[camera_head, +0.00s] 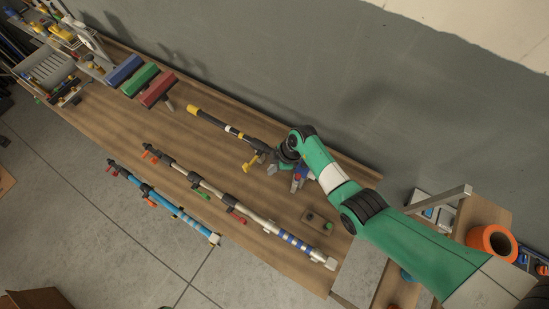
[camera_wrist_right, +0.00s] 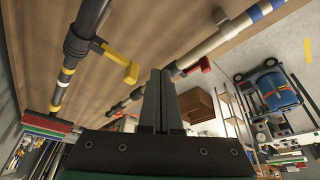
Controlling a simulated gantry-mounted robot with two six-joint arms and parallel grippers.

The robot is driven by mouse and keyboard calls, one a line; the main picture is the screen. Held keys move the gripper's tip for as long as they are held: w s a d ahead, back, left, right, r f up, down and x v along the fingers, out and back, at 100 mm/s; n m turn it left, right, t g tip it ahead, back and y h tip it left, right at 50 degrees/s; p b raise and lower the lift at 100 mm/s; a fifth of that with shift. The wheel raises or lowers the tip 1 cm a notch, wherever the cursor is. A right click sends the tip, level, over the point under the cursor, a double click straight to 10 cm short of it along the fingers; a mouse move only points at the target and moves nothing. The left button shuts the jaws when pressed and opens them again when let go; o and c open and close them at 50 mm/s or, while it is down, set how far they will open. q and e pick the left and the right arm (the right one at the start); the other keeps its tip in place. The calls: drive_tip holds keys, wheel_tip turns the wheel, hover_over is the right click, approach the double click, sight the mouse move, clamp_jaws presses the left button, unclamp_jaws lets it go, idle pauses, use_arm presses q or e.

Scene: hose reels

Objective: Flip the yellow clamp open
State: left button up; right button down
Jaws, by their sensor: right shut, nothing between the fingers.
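The yellow clamp (camera_head: 251,163) is a lever on a black hose bar (camera_head: 237,133) with yellow and white bands. It sticks out sideways from the bar, toward the front of the table. In the right wrist view the yellow clamp (camera_wrist_right: 118,60) reaches out from the dark bar (camera_wrist_right: 85,28) and ends in a block. My right gripper (camera_head: 272,168) is just right of the clamp; in the wrist view its fingers (camera_wrist_right: 160,78) are together and empty, with a gap between them and the lever. The arm hides the bar's right end. My left gripper is in neither view.
A silver bar (camera_head: 215,193) with red and green levers and a blue bar (camera_head: 160,200) lie in front on the wooden table (camera_head: 270,255). A small wooden block (camera_head: 318,221) lies at the right.

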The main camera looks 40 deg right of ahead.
drive_tip(key=shift+s+d+r, duration=0.1)
drive_tip(key=shift+s+r, duration=0.15)
drive_tip(key=shift+r, duration=0.4)
drive_tip(key=shift+s+d+r, duration=0.1)
drive_tip(key=shift+s+r, duration=0.15)
drive_tip(key=shift+r, duration=0.4)
drive_tip(key=shift+a, duration=0.15)
